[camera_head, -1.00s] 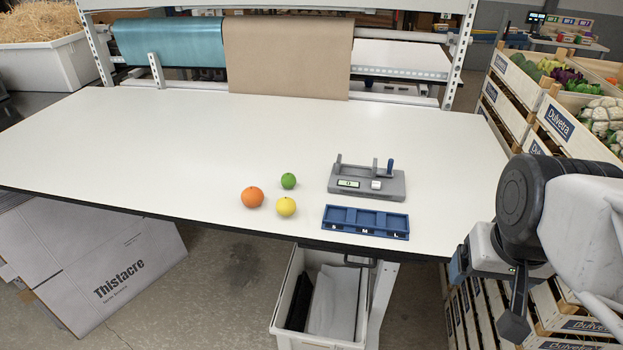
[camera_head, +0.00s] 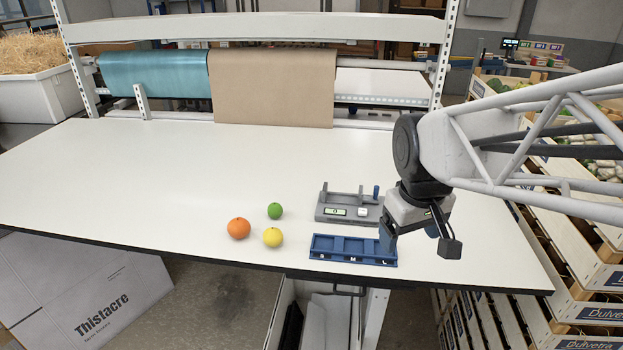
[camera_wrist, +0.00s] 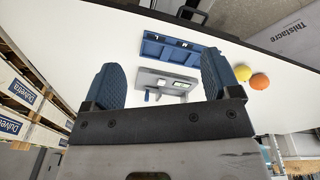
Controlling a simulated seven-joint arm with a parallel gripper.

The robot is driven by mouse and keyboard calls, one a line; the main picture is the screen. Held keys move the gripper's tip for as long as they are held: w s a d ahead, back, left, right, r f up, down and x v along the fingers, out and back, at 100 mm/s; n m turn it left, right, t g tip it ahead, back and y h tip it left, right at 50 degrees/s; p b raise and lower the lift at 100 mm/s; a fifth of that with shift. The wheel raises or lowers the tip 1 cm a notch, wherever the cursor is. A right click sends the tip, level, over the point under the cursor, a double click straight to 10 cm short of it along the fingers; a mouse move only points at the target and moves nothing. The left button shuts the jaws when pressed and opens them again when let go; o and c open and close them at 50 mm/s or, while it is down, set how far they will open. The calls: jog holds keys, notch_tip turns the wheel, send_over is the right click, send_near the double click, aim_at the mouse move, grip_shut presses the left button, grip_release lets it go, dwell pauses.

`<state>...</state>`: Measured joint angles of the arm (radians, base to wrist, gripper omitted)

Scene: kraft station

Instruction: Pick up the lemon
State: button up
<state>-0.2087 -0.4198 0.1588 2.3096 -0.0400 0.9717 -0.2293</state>
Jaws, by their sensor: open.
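The lemon (camera_head: 273,237) is a small yellow fruit resting on the white table near its front edge, in the head view. An orange (camera_head: 238,229) is at its left and a green lime (camera_head: 275,211) just behind it. My gripper (camera_head: 410,236) is open and empty over the right part of the table, well to the right of the lemon. In the wrist view, the lemon (camera_wrist: 243,72) shows beyond the right finger of my gripper (camera_wrist: 162,62), beside the orange (camera_wrist: 260,81). I cannot make out the lime there.
A blue tray (camera_head: 352,260) marked S, M, L lies right of the lemon, near the front edge. A grey device with a display (camera_head: 335,212) stands behind it. Vegetable crates are at the right, beside the table (camera_head: 180,175). The table's left side is clear.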

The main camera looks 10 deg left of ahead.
jog(key=w+a+f+n+g, duration=0.1)
jog(key=w+a+n, duration=0.2)
jog(key=w+a, duration=0.25)
jog(key=w+a+f+n, duration=0.2)
jog(key=w+a, duration=0.2)
jog(key=a, duration=0.3)
jog(key=n+h, duration=0.1)
jog(key=n, duration=0.5)
send_over(271, 229)
jog(key=shift+g, duration=0.3)
jog(key=f, duration=0.6)
jog(key=shift+w+a, duration=0.25)
jog(key=shift+a, duration=0.05)
jog(key=shift+d+f, duration=0.15)
jog(key=shift+f, duration=1.15)
jog(key=shift+s+d+f, duration=0.1)
jog(key=shift+d+f, duration=0.05)
jog(key=shift+f, duration=1.15)
jog(key=shift+s+d+f, duration=0.1)
jog(key=shift+f, duration=1.15)
